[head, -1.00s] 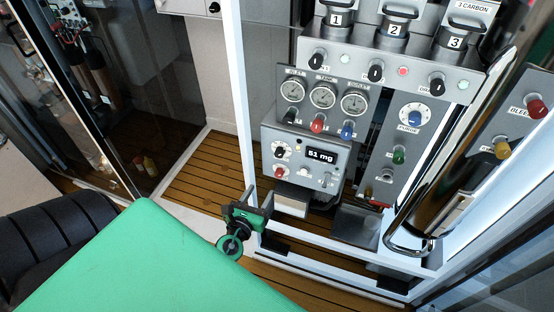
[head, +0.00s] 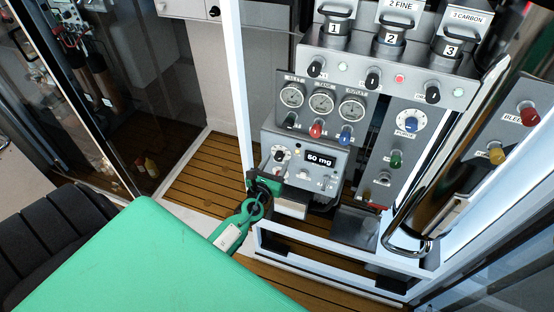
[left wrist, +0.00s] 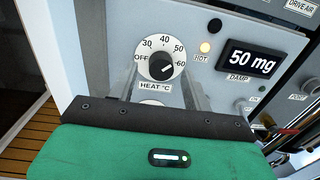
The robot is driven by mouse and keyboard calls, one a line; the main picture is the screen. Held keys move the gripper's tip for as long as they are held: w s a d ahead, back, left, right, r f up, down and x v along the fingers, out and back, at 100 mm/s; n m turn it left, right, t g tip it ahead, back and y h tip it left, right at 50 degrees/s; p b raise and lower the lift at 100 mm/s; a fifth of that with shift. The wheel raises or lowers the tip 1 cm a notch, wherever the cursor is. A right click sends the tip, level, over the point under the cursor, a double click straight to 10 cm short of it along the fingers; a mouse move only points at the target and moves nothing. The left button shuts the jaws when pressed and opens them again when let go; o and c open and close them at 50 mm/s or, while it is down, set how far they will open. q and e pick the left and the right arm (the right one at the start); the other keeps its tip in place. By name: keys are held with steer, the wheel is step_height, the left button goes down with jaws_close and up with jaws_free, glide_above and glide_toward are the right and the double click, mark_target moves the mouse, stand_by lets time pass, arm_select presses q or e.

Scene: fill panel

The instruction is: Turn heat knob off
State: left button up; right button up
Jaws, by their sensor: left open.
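The heat knob (left wrist: 161,68) is a black knob on a white dial marked OFF, 30, 40, 50 and 60, labelled HEAT °C. Its pointer appears turned to the 60 side, away from OFF. In the head view the heat knob (head: 281,154) is on the left of the grey control box. My left gripper (head: 266,184) is open, just below and in front of the box's lower left. In the left wrist view its grey fingers reach up toward the dial, one on each side, and nothing is held. Whether they touch the panel is unclear. My right gripper is out of view.
Gauges (head: 322,103) and coloured knobs are above the box. A white frame post (head: 239,90) stands left, and a large shiny cylinder (head: 450,160) stands right.

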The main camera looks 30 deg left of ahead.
arm_select(q)
steer(key=shift+w+a, duration=0.1)
steer(key=shift+w, duration=0.65)
steer(key=c, duration=1)
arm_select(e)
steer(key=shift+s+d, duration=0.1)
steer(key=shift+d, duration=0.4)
